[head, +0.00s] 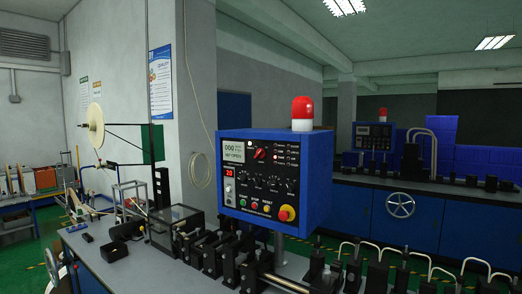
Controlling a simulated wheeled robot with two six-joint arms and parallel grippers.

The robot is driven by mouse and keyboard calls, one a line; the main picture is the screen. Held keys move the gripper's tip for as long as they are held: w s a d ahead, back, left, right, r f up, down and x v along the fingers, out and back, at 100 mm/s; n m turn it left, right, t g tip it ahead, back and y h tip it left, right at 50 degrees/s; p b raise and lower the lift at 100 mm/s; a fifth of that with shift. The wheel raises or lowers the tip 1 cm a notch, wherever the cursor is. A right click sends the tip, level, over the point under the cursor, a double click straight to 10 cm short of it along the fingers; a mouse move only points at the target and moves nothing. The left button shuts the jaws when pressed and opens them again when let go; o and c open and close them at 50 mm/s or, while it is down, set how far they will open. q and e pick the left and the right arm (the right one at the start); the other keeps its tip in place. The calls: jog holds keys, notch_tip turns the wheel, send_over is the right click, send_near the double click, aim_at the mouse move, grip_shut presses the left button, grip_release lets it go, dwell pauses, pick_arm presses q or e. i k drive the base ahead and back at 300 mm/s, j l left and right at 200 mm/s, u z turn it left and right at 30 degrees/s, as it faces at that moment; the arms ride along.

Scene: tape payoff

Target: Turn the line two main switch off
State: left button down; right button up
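A blue control box (318,180) stands on a post in the middle of the head view. Its dark panel carries a red rotary knob (260,153), which looks like a switch; its label is too small to read. Beside it is a lit white display (233,151), with a red digit readout (229,173) below. A red mushroom button on a yellow base (287,213) sits at the lower right of the panel. A second blue control box (373,136) stands on the far machine, its controls too small to tell. No line number is readable on either box. Neither gripper is in view.
The near machine's bench (115,272) with black blocks and rollers runs along the front. A large pale reel (96,126) stands at left. The far blue machine has a handwheel (400,205). A wall corner (200,70) rises behind the near bench. Green floor shows between the machines.

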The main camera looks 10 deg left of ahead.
aim_at(260, 152)
jog(key=i+j+z, duration=0.35)
jog(key=j, duration=0.7)
jog(key=i+j+z, duration=0.1)
jog(key=j+z, duration=0.2)
jog(key=j, duration=0.7)
jog(key=j+z, duration=0.35)
jog(key=j, duration=0.75)
